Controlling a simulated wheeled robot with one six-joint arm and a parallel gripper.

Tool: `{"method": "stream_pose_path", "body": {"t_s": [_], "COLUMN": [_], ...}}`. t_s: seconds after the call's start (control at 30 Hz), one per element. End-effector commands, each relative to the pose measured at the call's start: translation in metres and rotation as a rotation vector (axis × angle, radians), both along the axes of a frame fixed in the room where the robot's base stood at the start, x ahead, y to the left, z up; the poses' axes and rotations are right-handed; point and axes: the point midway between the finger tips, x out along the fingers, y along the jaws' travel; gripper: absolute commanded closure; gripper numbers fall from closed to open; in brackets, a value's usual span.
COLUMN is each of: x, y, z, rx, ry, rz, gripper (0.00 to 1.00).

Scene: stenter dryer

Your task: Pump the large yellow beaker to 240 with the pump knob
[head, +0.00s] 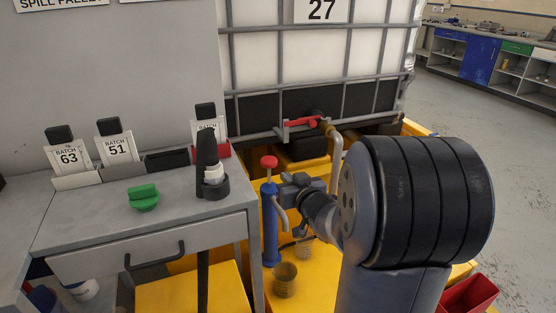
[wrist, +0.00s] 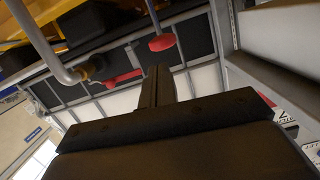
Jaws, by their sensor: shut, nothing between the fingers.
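The hand pump (head: 270,225) is a blue upright cylinder with a red knob (head: 269,162) on top and a grey spout curving down to the right. The knob also shows in the wrist view (wrist: 162,43), beyond my fingers. A see-through beaker (head: 285,281) stands on the yellow floor near the pump's foot. A second beaker (head: 304,246) is behind it, partly hidden by my arm. Tint, marks and liquid level are not readable. My gripper (head: 285,190) is shut and empty, just right of the pump and below knob height; its closed fingers show in the wrist view (wrist: 158,88).
A caged white tank (head: 300,60) with a red valve handle (head: 303,122) and outlet pipe stands behind the pump. A grey bench (head: 100,215) with batch cards, a green knob and a black holder is on the left. A red bin (head: 468,294) is at lower right.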

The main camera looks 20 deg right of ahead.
Motion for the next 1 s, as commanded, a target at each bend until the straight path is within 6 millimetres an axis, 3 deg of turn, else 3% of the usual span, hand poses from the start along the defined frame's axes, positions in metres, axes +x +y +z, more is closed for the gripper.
{"method": "stream_pose_path", "body": {"t_s": [0.03, 0.1, 0.5, 1.0], "x": [0.001, 0.003, 0.010, 0.012], "y": [0.000, -0.001, -0.003, -0.003], "z": [0.016, 0.026, 0.070, 0.078], "rx": [0.003, 0.006, 0.025, 0.031], "ry": [0.009, 0.022, 0.092, 0.118], "rz": [0.000, 0.000, 0.000, 0.001], "gripper": [1.00, 1.00, 1.00, 1.00]}}
